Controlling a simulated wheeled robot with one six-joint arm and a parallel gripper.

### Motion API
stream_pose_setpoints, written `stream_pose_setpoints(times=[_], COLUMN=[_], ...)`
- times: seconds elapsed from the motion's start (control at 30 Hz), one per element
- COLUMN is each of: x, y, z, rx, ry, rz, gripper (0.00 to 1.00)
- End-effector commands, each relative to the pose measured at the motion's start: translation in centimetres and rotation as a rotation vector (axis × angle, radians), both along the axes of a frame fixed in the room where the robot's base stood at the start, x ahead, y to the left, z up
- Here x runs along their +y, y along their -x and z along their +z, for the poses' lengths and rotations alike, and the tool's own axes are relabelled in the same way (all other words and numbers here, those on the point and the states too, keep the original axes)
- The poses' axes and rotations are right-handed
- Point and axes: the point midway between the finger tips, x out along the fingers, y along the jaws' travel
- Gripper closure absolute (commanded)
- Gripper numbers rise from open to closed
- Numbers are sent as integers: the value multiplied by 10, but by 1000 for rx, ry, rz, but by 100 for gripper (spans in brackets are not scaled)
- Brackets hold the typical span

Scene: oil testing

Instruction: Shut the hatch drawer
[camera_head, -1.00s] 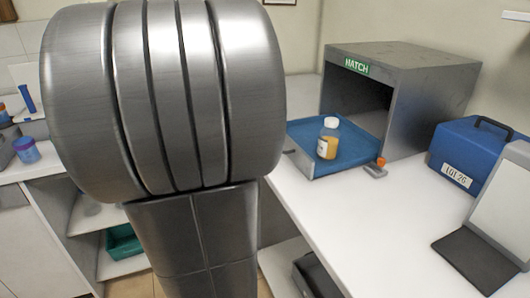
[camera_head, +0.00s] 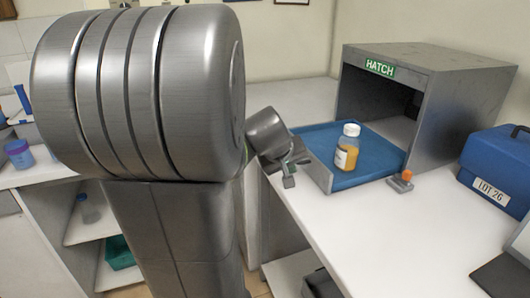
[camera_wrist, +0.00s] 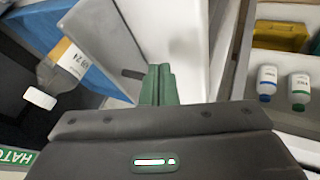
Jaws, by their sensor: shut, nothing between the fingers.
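The grey hatch box (camera_head: 450,105) with a green HATCH sign stands on the counter. Its blue-lined drawer (camera_head: 375,175) is pulled out from the dark opening. A white-capped bottle of amber liquid (camera_head: 347,155) stands upright on the drawer. My gripper (camera_head: 289,181) is just outside the drawer's grey front, at its left end, shut and empty. In the wrist view, the green fingertips (camera_wrist: 159,84) are together beside the grey drawer front (camera_wrist: 103,32), which has a dark handle or slot. I cannot tell whether they touch it. The bottle (camera_wrist: 68,58) also shows there.
An orange-topped fixture (camera_head: 402,180) sits beside the drawer's right side. A blue case (camera_head: 500,165) stands at the right on the white counter (camera_head: 400,240). Two small bottles (camera_wrist: 266,84) (camera_wrist: 299,90) show on a shelf at the right of the wrist view.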

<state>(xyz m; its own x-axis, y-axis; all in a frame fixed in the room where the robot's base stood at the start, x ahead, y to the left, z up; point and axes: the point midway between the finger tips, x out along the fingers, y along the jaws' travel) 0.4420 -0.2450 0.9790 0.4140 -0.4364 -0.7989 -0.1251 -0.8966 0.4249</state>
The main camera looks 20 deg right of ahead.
Motion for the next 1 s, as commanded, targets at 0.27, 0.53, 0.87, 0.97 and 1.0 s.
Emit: stream_pose_setpoints(times=[0.27, 0.53, 0.87, 0.97, 1.0], x=[-29, -54, -56, -57, -57], y=[-17, -19, -19, -20, -20], z=[-28, -29, -30, -30, -30], rx=[1, 0, 0, 0, 1], ry=[-2, 0, 0, 0, 0], rz=[-4, 0, 2, 2, 1], gripper=[100, 100, 100, 100, 100])
